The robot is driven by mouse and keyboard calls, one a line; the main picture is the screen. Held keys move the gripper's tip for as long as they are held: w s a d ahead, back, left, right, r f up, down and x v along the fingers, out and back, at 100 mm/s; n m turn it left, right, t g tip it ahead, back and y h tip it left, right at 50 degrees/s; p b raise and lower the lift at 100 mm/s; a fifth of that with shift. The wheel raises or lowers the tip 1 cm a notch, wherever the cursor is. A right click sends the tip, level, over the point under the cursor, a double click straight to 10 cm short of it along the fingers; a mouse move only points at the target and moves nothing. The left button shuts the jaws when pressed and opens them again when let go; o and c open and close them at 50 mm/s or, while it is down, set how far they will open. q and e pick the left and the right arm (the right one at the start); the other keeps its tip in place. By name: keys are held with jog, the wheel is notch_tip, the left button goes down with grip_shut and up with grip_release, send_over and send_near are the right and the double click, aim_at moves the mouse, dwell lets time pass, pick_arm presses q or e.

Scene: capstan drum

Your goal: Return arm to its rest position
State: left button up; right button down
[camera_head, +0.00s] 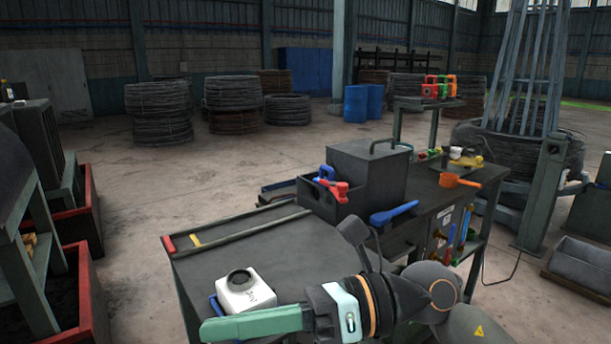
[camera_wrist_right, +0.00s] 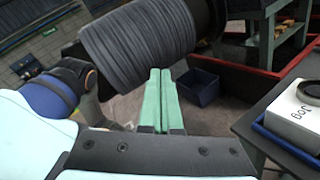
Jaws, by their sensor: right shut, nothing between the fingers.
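My right arm reaches in from the lower right in the head view. Its right gripper (camera_head: 208,328) has green fingers that point left, in front of the near edge of the dark workbench (camera_head: 235,240). In the right wrist view the two fingers of the right gripper (camera_wrist_right: 160,76) lie side by side, shut, with nothing held. A white box (camera_head: 246,292) with a black round top sits on the bench corner just behind the fingers; it also shows in the wrist view (camera_wrist_right: 300,115). My left gripper is in neither view.
A dark wire-wound drum (camera_wrist_right: 140,42) shows beyond the fingertips in the wrist view. On the bench stand a dark toolbox (camera_head: 370,178), a blue-handled tool (camera_head: 394,213) and an orange scoop (camera_head: 455,181). Red-edged bins (camera_head: 82,290) stand at left. Floor between is clear.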

jog(key=w+d+f+m+t+y+p, duration=0.15)
jog(key=w+d+m+t, duration=0.3)
jog(key=m+t, duration=0.5)
jog(key=w+d+f+m+t+y+p, duration=0.1)
jog(key=w+d+m+t+y, duration=0.3)
jog(key=m, duration=0.9)
jog(key=w+d+f+m+t+h+p, duration=0.1)
jog(key=w+d+f+m+t+h, duration=0.2)
jog(key=f+m+h, duration=0.4)
jog(key=w+d+f+m+t+h+p, duration=0.1)
jog(key=d+f+m+t+h, duration=0.35)
jog(key=f+m+h, duration=0.3)
jog(key=s+d+f+m+g+h, duration=0.3)
jog(key=s+f, duration=0.6)
jog(key=f, duration=0.4)
jog(key=s+d+f+m+g+h+p, duration=0.1)
jog(key=s+d+f+m+g+h, duration=0.2)
jog(key=s+d+f+m+g, duration=0.2)
jog(key=s+f+m+g, duration=0.1)
jog(key=s+f+m, duration=0.2)
jog(key=s+f, duration=0.2)
notch_tip(320, 180, down, 3)
jog(key=shift+r, duration=0.15)
jog(key=shift+w, duration=0.15)
